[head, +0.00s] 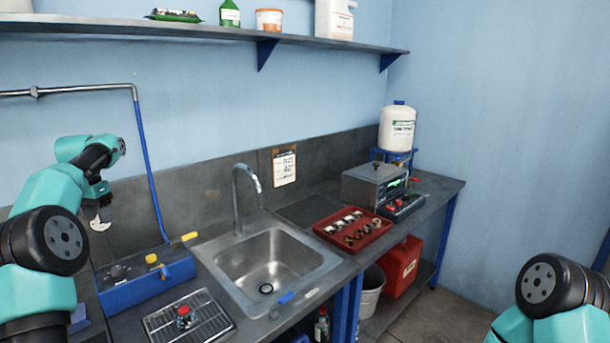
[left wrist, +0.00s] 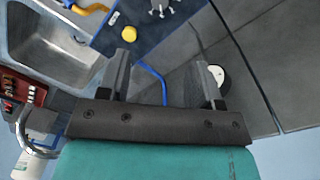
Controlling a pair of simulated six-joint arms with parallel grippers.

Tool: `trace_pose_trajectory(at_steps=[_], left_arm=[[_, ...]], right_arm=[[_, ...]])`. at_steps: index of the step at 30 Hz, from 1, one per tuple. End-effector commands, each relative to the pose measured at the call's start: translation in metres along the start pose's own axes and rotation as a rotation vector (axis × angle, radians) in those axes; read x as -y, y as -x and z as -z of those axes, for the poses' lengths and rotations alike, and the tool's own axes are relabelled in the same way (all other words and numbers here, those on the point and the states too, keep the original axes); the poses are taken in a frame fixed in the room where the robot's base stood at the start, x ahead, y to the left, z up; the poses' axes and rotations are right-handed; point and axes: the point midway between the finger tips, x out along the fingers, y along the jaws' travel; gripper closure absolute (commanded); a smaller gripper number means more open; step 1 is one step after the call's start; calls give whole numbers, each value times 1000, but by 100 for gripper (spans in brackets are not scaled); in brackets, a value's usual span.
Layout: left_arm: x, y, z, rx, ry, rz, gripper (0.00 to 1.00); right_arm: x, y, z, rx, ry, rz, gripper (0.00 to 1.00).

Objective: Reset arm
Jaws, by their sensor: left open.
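My left arm, teal with black joints, comes in from the left in the head view. Its gripper (head: 97,216) hangs above the left end of the bench, over the area behind the blue control box (head: 128,291). In the left wrist view, my left gripper (left wrist: 166,62) shows its two dark fingers wide apart, with nothing between them. The blue box (left wrist: 165,34) lies beyond the fingertips there. My right arm shows only as a black and teal joint at the lower right of the head view; its gripper is out of frame.
A sink (head: 267,268) with a tall faucet (head: 246,190) is right of the box. A drain rack (head: 205,325) with a red-topped item lies in front. A red tray (head: 352,229), a grey meter (head: 372,186) and a white jug (head: 397,130) stand farther right. A shelf (head: 200,29) runs above.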

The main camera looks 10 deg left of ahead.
Motion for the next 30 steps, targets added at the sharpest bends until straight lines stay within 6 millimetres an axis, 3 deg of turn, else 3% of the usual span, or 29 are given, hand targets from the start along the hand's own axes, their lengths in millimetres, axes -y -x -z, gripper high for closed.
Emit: trace_pose_trajectory(at_steps=[11, 30], left_arm=[[0, -32, -1, 3, 1, -2, 41], [0, -131, -1, 4, 1, -2, 41]], right_arm=[[0, 0, 0, 0, 0, 0, 55], [0, 0, 0, 0, 0, 0, 55]])
